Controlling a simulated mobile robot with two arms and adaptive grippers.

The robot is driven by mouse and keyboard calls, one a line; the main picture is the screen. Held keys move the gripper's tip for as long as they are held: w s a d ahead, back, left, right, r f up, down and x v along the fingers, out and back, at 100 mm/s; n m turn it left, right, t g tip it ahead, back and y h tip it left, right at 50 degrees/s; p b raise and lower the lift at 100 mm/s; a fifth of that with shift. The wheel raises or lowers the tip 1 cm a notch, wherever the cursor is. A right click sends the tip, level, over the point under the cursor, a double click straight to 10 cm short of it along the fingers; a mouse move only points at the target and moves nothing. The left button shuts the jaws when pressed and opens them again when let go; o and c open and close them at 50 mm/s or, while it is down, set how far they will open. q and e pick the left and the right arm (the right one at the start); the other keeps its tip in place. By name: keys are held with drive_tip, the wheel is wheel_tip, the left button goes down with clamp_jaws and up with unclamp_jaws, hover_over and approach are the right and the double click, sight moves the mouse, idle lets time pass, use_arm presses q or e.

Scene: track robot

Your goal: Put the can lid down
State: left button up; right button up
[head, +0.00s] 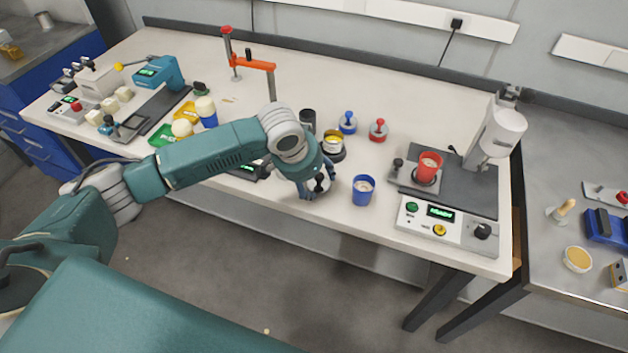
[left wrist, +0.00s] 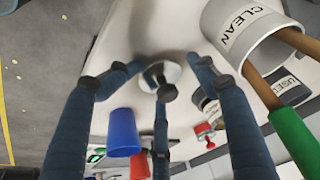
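The can lid is a small silver disk with a black knob (head: 319,185). It is by the front edge of the white table, under my left gripper (head: 317,184). In the left wrist view the lid (left wrist: 150,75) shows between the spread fingers of the left gripper (left wrist: 165,72), with its knob towards the camera. The fingers stand around the lid and look open, with a gap on the right side. I cannot tell whether the lid rests fully on the table. My right gripper is not in view.
A blue cup (head: 363,191) stands close right of the lid. A dark container with a yellow band (head: 333,142) stands behind it. A red cup (head: 429,166) sits on a device at the right. A CLEAN container (left wrist: 250,35) with wooden handles is near the fingers.

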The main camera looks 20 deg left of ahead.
use_arm(q)
drive_tip(key=shift+w+r, duration=0.1)
drive_tip(key=shift+r, duration=0.1)
drive_tip(key=v, duration=1.3)
drive_tip(key=shift+b, duration=0.4)
drive_tip(key=shift+w+d+f, duration=0.1)
drive_tip(key=shift+d, duration=0.05)
